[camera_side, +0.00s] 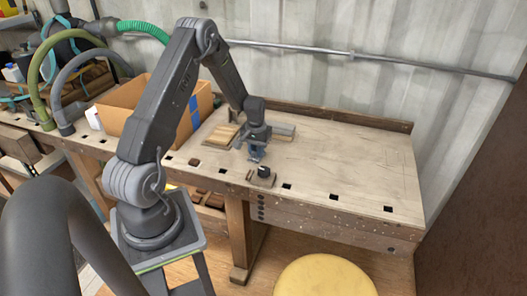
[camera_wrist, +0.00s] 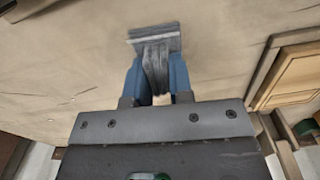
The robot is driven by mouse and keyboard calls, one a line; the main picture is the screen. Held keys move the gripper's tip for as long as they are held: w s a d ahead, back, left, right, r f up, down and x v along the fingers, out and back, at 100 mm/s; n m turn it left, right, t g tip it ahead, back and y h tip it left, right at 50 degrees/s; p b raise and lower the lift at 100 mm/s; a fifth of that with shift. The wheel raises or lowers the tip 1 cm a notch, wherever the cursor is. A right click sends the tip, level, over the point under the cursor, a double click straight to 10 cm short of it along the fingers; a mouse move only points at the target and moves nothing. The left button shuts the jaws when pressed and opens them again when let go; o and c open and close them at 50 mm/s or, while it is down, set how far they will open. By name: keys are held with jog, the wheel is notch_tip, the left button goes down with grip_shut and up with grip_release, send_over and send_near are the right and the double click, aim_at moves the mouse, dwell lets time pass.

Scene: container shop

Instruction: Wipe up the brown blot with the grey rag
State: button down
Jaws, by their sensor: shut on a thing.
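My gripper (camera_wrist: 157,66) is shut on the grey rag (camera_wrist: 154,42). The rag is bunched between the two blue fingers in the wrist view, and its flattened, ridged end sticks out beyond them over the pale bench top. In the side view my gripper (camera_side: 257,154) is low over the workbench (camera_side: 350,160), pointing down; the rag is too small to make out clearly there. I cannot tell whether the rag touches the bench. I cannot make out the brown blot in either view.
A cardboard box (camera_side: 125,102) stands to the left. The bench's right side is clear.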

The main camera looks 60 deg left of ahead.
aim_at(243, 154)
jog(key=s+a, duration=0.3)
jog(key=shift+s+a, duration=0.2)
jog(key=shift+s+a+r, duration=0.1)
jog(key=shift+r, duration=0.05)
notch_tip(243, 154, up, 8)
dwell(0.6)
dwell(0.4)
